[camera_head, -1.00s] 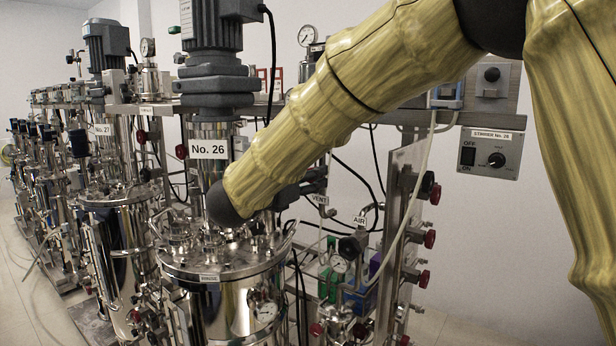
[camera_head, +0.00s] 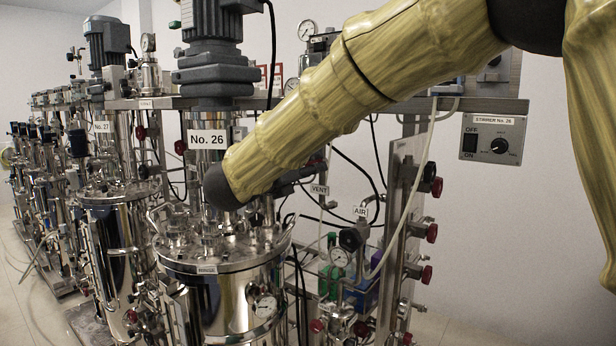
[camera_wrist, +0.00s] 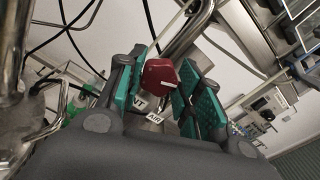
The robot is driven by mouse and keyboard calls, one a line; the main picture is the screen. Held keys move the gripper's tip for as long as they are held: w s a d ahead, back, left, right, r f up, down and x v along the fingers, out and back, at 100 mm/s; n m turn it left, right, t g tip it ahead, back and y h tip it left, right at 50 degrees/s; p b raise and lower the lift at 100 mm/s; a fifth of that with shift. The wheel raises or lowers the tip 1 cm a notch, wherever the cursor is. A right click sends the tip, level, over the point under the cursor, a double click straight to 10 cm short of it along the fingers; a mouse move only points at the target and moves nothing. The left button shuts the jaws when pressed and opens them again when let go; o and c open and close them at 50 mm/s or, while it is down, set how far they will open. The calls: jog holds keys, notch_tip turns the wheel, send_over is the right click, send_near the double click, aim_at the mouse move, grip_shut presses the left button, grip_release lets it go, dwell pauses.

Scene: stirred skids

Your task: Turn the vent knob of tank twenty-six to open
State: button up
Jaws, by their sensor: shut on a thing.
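Tank twenty-six (camera_head: 225,290) is a shiny steel vessel in the middle of the head view, with a "No. 26" label (camera_head: 207,140) on its column. A "VENT" tag (camera_head: 319,190) hangs to its right. In the wrist view a dark red knob (camera_wrist: 158,74) sits between the green-padded fingers of my gripper (camera_wrist: 163,66), which is shut on it.
A steel post with several red knobs stands farther right, beside a hanging pale hose (camera_head: 412,190). The stirrer box (camera_head: 493,143) is at the right; tank No. 27 (camera_head: 110,235) stands left.

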jog(key=n+b, duration=0.2)
jog(key=n, duration=0.6)
jog(key=shift+a, duration=0.1)
jog(key=shift+f+n+p, duration=0.2)
jog(key=shift+n+p, duration=1.5)
jog(key=shift+n, duration=3)
jog(key=o, duration=1)
jog(key=shift+a, duration=0.1)
jog(key=shift+o, duration=0.2)
